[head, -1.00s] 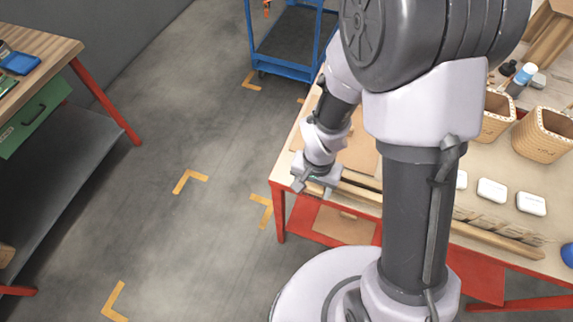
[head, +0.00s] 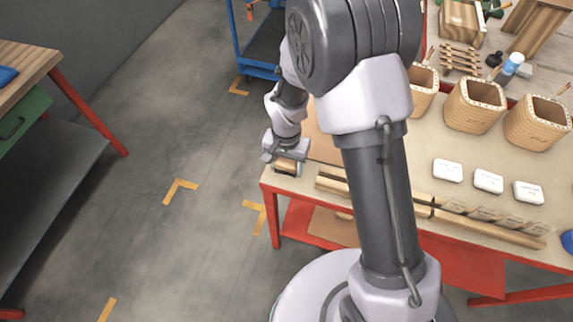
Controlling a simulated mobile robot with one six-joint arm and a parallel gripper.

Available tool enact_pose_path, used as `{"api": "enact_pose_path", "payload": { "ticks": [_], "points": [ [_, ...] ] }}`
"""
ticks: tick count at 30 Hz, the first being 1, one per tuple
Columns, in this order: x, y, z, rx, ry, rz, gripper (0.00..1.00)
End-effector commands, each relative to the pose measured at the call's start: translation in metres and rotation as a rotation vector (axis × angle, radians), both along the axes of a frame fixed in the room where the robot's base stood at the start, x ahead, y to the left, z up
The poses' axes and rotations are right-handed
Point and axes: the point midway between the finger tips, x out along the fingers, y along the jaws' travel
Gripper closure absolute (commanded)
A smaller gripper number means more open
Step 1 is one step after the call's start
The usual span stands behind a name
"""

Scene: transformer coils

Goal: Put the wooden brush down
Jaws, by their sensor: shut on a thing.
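My gripper (head: 284,158) hangs at the near left corner of the workbench (head: 480,235). It is shut on the wooden brush (head: 287,167), a small light-wood block with a darker underside that shows just below the fingers. Most of the brush is hidden by the gripper. It is at the bench's left edge, and I cannot tell whether it touches the top.
Woven baskets (head: 475,104), white boxes (head: 488,181) and a long wooden rail (head: 480,225) along the front edge are on the bench. A brown board (head: 325,148) lies right of my gripper. A blue cart (head: 262,60) stands behind. Open floor lies left.

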Motion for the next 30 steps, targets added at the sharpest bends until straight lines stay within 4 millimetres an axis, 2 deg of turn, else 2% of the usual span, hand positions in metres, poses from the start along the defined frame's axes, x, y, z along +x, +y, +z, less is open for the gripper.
{"api": "enact_pose_path", "payload": {
  "ticks": [1, 3, 4, 13, 16, 17, 24, 27, 30],
  "points": [
    [0.0, 0.0, -0.001, 0.0, 0.0, 0.0, 0.35],
    [0.0, 0.0, -0.001, 0.0, 0.0, 0.0, 0.21],
    [0.0, 0.0, -0.001, 0.0, 0.001, 0.0, 0.19],
    [-0.001, 0.0, -0.001, -0.001, 0.001, 0.0, 0.19],
    [0.0, 0.0, 0.007, 0.0, 0.0, 0.0, 0.19],
    [0.0, 0.0, 0.012, 0.0, 0.0, 0.0, 0.19],
    [0.001, 0.0, 0.082, 0.001, -0.004, 0.0, 0.19],
    [0.0, 0.0, 0.104, 0.001, -0.001, -0.001, 0.19],
    [0.0, 0.0, 0.118, 0.0, 0.0, -0.001, 0.19]
  ]
}}
